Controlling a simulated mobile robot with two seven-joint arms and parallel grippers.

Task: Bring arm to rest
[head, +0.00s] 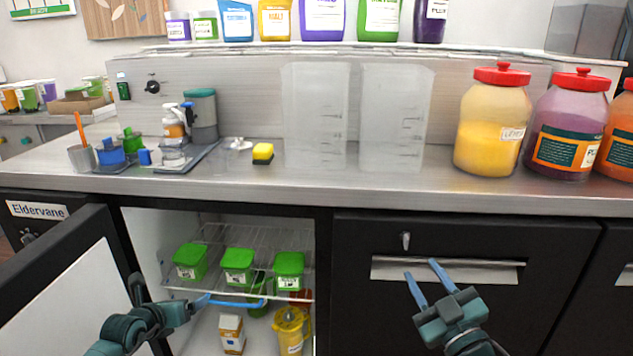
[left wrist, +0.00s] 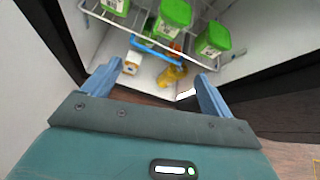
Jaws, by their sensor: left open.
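My left gripper (head: 198,301) is in front of the open refrigerated cabinet at the lower left. In the left wrist view its two blue fingers (left wrist: 158,71) are spread with nothing held between them, facing the cabinet's inside. My right gripper (head: 420,268) is in front of the closed black drawer (head: 470,310), below its metal handle plate. Its two blue fingers stand apart and empty. Neither gripper visibly touches anything, though the left one's gap to the shelf is hard to judge.
The black cabinet door (head: 75,290) stands open at the left. Inside, green-lidded tubs (head: 237,265) sit on a wire shelf with a blue bar (head: 240,304). A carton (head: 231,333) and a yellow jug (head: 290,328) stand below. The steel counter (head: 400,188) holds red-lidded jars (head: 492,125).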

